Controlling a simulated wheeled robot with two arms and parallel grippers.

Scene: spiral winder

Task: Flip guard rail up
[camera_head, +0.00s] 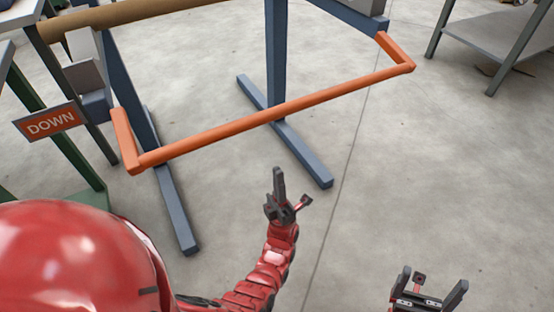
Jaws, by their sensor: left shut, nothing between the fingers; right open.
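The orange guard rail (265,117) is a long bar with a short arm at each end, joined to the blue frame. It hangs low in front of the frame, across the upper middle of the head view. My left gripper (279,177) is shut and empty, below the middle of the rail in the picture and apart from it. My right gripper (430,284) is open and empty at the bottom right, well away from the rail.
The blue frame (277,55) has splayed feet on the grey floor. A brown roll (130,13) lies across the top left. An orange "DOWN" sign (50,121) is at the left, near a green stand (60,145). A grey table (505,35) stands at the upper right.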

